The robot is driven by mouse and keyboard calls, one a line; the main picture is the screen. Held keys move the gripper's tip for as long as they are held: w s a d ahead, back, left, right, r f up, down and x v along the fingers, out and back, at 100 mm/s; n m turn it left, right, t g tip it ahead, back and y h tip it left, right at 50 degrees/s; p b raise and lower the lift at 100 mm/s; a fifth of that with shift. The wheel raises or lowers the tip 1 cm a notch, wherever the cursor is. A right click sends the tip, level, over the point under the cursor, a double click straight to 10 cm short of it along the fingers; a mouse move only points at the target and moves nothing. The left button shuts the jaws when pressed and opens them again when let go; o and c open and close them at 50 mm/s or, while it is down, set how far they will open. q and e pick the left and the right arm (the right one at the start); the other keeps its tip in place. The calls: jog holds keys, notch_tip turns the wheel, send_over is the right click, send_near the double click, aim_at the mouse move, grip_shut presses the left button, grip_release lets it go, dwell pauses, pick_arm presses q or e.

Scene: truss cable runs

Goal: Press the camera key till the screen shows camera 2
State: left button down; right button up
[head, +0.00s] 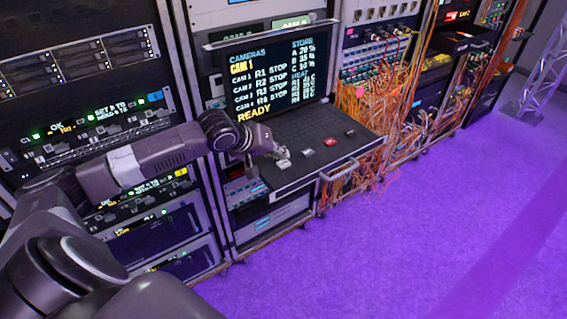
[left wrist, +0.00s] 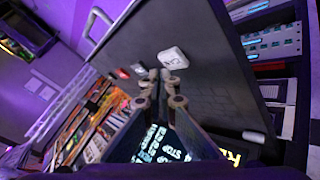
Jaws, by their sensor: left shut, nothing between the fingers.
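The screen (head: 270,75) stands upright at the back of the pull-out drawer. It lists CAMERAS, with CAM 1 in yellow above several CAM rows, and READY at the bottom. A white key (head: 283,164) sits on the dark drawer top; in the left wrist view the large white key (left wrist: 173,58) bears a dark mark I cannot read for sure. My left gripper (head: 280,153) is shut and empty, its fingertips (left wrist: 160,76) close beside this key. I cannot tell whether they touch it. My right gripper is not in view.
Along the drawer top (head: 315,172) are a grey key (head: 308,152), a red key (head: 330,142) and another small key (head: 350,133). A handle (head: 340,180) sticks out in front. Orange cables (head: 365,115) hang at the right. The purple floor (head: 400,250) is clear.

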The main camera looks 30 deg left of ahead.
aim_at(281, 164)
pick_arm(q)
jog(key=shift+f, duration=0.15)
dwell(0.3)
jog(key=shift+f, duration=0.25)
jog(key=shift+f+p, duration=0.3)
jog(key=shift+f, duration=0.2)
dwell(0.7)
jog(key=shift+r, duration=0.1)
jog(key=shift+r+p, duration=0.8)
jog(key=shift+p, duration=0.4)
notch_tip(281, 164, up, 5)
jog(key=p, duration=0.5)
jog(key=shift+p, duration=0.35)
